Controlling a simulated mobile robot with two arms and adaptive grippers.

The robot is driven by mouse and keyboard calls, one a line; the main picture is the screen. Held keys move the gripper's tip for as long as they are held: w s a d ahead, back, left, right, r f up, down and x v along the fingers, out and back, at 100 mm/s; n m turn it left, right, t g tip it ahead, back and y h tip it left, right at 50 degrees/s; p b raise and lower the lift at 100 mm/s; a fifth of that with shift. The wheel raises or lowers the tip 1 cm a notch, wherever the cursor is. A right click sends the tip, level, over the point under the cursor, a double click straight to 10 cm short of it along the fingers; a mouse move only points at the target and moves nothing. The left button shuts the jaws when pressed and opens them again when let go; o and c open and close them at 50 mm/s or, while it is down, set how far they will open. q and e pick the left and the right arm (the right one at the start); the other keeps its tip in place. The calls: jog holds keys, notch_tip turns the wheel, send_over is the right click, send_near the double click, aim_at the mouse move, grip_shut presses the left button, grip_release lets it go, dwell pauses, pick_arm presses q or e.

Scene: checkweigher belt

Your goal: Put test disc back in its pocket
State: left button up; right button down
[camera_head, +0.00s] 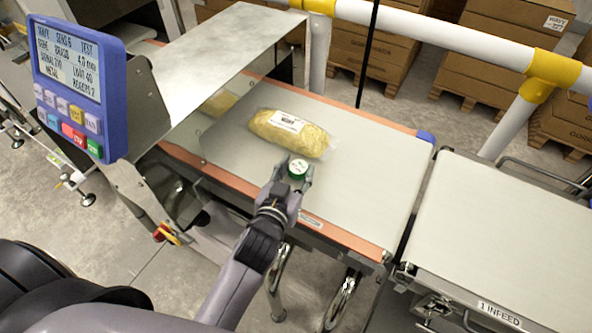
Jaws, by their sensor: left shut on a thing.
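The test disc (298,168) is small and round, green with a pale top. My left gripper (297,172) is shut on it, fingers on either side, over the belt (360,185) near its front edge. I cannot tell whether the disc touches the belt. A bag of yellowish food (300,139) with a white label lies on the belt just behind the disc. The blue control panel (75,85) at upper left shows test text on its screen, with coloured buttons below. I cannot make out a pocket for the disc. My right gripper is not in view.
A metal hood (215,50) spans the belt at left. The infeed conveyor (510,235) stands at right across a narrow gap. A white and yellow guard rail (440,40) runs behind, with stacked boxes (500,50) beyond. The belt's right part is clear.

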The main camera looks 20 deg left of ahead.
pick_arm(q)
jog(key=shift+f, duration=0.15)
jog(key=o, duration=1.1)
jog(key=shift+f, duration=0.15)
